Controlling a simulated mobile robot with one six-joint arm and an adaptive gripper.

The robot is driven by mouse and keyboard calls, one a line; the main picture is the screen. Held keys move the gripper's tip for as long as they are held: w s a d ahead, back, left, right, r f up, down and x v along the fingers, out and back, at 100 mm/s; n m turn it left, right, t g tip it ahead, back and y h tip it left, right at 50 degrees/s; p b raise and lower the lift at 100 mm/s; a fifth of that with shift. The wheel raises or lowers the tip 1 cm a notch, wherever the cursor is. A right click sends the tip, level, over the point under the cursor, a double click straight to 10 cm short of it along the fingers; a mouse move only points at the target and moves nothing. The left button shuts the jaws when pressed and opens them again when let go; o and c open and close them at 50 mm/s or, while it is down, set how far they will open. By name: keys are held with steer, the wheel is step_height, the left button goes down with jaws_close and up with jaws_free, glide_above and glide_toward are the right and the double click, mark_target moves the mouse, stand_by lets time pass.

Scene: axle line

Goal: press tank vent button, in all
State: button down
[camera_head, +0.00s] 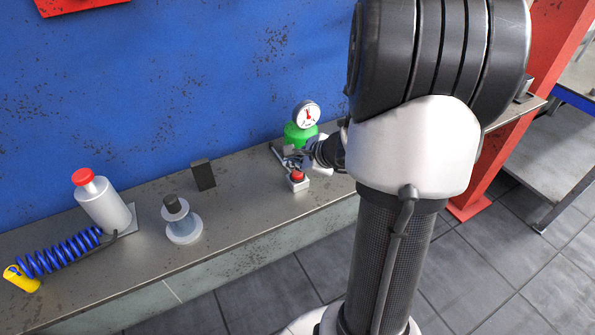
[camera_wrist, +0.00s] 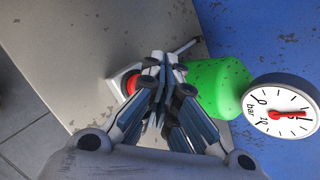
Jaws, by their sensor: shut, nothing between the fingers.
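The vent button is a red cap (camera_head: 297,176) on a small light-grey box (camera_head: 298,186) on the shelf; in the wrist view the red cap (camera_wrist: 133,84) is partly hidden behind my fingers. The green tank (camera_head: 298,135) stands just behind it and carries a round white gauge (camera_head: 307,114) with a red needle. My gripper (camera_head: 290,158) is shut and empty, between the tank and the button in the head view. In the wrist view my fingertips (camera_wrist: 163,62) lie beside the red cap, overlapping its edge. I cannot tell whether they touch it.
On the shelf (camera_head: 245,220) to the left stand a dark block (camera_head: 203,174), a grey flanged piece with a black knob (camera_head: 183,222), and a grey cylinder with a red cap (camera_head: 103,200). A blue coiled hose (camera_head: 60,255) ends in a yellow piece. A blue wall rises behind.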

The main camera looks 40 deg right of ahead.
mark_target(295, 174)
steer(key=shift+r+p, duration=2.05)
steer(key=shift+r, duration=0.65)
steer(key=shift+f, duration=0.1)
steer(key=shift+a, duration=0.1)
steer(key=s+a+r+n+g+y, duration=0.15)
steer(key=a+r+n, duration=0.35)
steer(key=a, duration=0.5)
steer(key=a+r+n+g+y, duration=0.1)
steer(key=a+r+n+y, duration=0.25)
steer(key=a+n, duration=0.55)
steer(key=s+a+r+n+g+h, duration=0.1)
steer(key=s+a+n+h, duration=0.1)
steer(key=s+n, duration=0.4)
steer(key=s+a+r+n+g+h, duration=0.1)
steer(key=s+a+n, duration=0.4)
steer(key=s, duration=0.7)
steer(key=shift+s+r+n+h, duration=0.2)
steer(key=shift+n+h, duration=0.6)
steer(key=shift+n, duration=0.4)
